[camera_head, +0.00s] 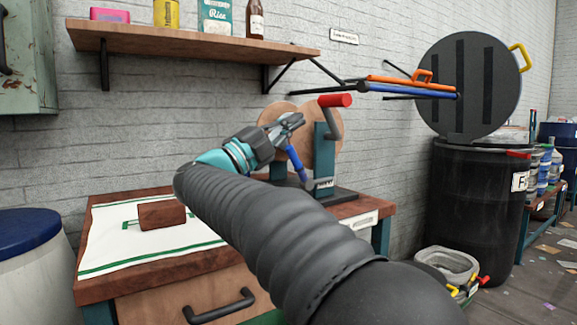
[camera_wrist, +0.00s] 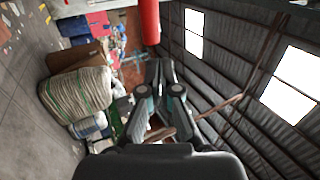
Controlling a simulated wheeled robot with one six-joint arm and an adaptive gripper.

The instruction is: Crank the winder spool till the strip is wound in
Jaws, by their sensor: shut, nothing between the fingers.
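The winder stands at the back right of the workbench. Its spool (camera_head: 276,113) has round wooden discs, held by a teal upright (camera_head: 323,155) on a dark base. A grey crank arm (camera_head: 333,122) carries a red handle (camera_head: 335,100) at its upper end. A blue strip-like piece (camera_head: 297,164) hangs at the front of the spool; I cannot tell if it is the strip. My gripper (camera_head: 297,120) is shut and empty, just left of the red handle and apart from it in the picture. In the wrist view the red handle (camera_wrist: 150,22) shows beyond the fingers (camera_wrist: 160,68).
A brown block (camera_head: 162,214) lies on a white cloth (camera_head: 105,240) on the bench. A wooden shelf (camera_head: 190,40) with goods is above. Rods rest on a bracket right of the shelf. A black barrel (camera_head: 470,200) stands to the right.

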